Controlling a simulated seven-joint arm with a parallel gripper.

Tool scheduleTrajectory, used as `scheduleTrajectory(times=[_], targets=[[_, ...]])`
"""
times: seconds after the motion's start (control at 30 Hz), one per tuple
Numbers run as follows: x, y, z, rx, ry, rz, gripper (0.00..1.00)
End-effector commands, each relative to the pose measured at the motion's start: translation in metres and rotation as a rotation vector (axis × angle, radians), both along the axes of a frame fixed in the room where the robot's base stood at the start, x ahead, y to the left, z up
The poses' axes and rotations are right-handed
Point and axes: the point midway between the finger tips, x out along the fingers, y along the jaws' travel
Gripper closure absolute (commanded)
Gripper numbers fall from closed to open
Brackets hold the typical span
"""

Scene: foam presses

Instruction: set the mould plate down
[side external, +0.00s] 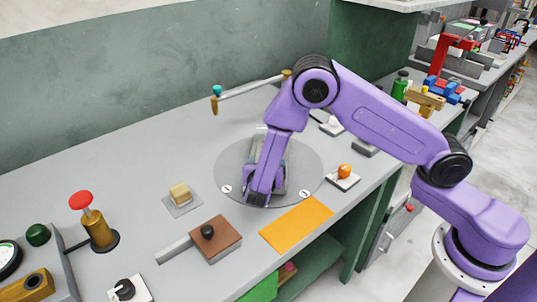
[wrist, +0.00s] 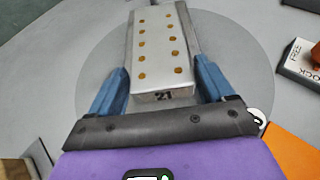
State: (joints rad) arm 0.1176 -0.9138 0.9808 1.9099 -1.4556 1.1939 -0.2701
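The mould plate (wrist: 158,50) is a pale grey block with two rows of gold dots and the number 21 on its near end. In the wrist view it lies between the two blue fingers of my gripper (wrist: 160,77), which appear closed against its long sides. Below it is the round grey disc (side external: 230,172) on the bench. In the side view my gripper is low over the middle of this disc and hides much of the plate. I cannot tell whether the plate's underside touches the disc.
An orange sheet (side external: 296,224) lies in front of the disc. An orange knob on a white base (side external: 343,178) stands to its right. A brown block with a black knob (side external: 215,240) and a yellowish block on a small pad (side external: 180,193) are to the left. A rod (side external: 250,89) stands behind.

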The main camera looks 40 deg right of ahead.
Motion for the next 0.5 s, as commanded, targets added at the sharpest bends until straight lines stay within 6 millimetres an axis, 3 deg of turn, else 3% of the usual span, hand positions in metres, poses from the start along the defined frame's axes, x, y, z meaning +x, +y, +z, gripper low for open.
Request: scheduleTrajectory(times=[0.03, 0.13, 0.2, 0.5], targets=[[-0.0001, 0.0001, 0.0001, 0.000, 0.000, 0.000, 0.36], [-0.0001, 0.0003, 0.0001, 0.000, 0.000, 0.000, 0.68], [0.0002, 0.0004, 0.0012, -0.002, -0.004, 0.001, 0.84], [0.0003, 0.0006, 0.0055, -0.001, -0.004, 0.000, 0.84]])
